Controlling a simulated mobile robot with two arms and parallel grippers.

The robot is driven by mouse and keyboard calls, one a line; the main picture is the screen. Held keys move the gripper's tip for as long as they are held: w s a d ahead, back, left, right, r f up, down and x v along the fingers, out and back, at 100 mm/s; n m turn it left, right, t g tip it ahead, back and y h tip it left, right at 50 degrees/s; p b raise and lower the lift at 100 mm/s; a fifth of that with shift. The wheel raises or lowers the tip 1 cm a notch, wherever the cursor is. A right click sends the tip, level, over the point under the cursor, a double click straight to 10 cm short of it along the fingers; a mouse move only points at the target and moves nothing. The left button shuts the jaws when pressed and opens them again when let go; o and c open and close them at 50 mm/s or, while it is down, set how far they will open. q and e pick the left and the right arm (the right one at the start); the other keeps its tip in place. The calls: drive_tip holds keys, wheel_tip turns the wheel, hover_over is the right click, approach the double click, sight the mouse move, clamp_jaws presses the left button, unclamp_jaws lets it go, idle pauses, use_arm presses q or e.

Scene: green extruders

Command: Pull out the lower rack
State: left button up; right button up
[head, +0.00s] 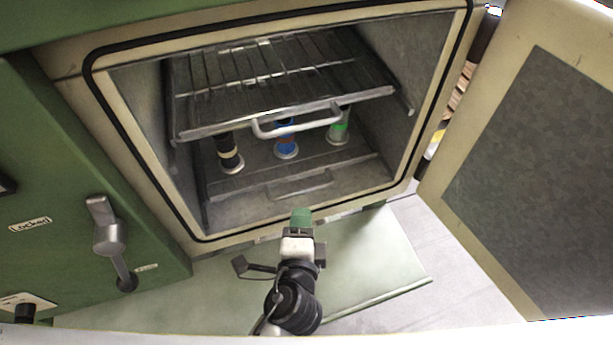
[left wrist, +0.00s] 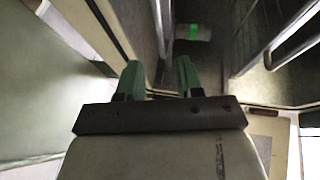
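The lower rack (head: 242,186) sits inside the open chamber, under the wire upper rack (head: 220,130). Its grey handle (head: 300,187) faces the opening and is dim in the shade. Behind it stand a dark canister with a cream band (head: 229,152), a blue one (head: 286,138) and a green-banded one (head: 338,127). My left gripper (head: 301,217) is at the chamber's lower front edge, just below the handle in the picture and apparently apart from it. The left wrist view shows its two green fingers (left wrist: 160,78) spread with nothing between them. My right gripper is not in view.
The upper rack's bright handle (head: 297,121) juts out above the lower one. The chamber door (head: 540,180) stands open at the right. A green panel with a lever latch (head: 108,240) is at the left. A pale green surface (head: 375,260) lies below the opening.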

sight(305, 189)
use_arm(q)
drive_tip(key=x, duration=0.4)
drive_tip(key=shift+w+r+p, duration=0.1)
drive_tip(key=shift+w+p, duration=0.15)
drive_tip(key=shift+p, duration=0.1)
drive_tip(key=x, duration=0.4)
drive_tip(key=shift+w+f, duration=0.2)
drive_tip(key=shift+w, duration=0.25)
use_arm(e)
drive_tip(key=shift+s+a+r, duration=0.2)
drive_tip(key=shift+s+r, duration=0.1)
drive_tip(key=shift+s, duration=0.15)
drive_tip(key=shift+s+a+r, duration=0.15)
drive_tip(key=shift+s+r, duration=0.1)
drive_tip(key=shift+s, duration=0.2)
use_arm(q)
drive_tip(key=c, duration=0.7)
clamp_jaws()
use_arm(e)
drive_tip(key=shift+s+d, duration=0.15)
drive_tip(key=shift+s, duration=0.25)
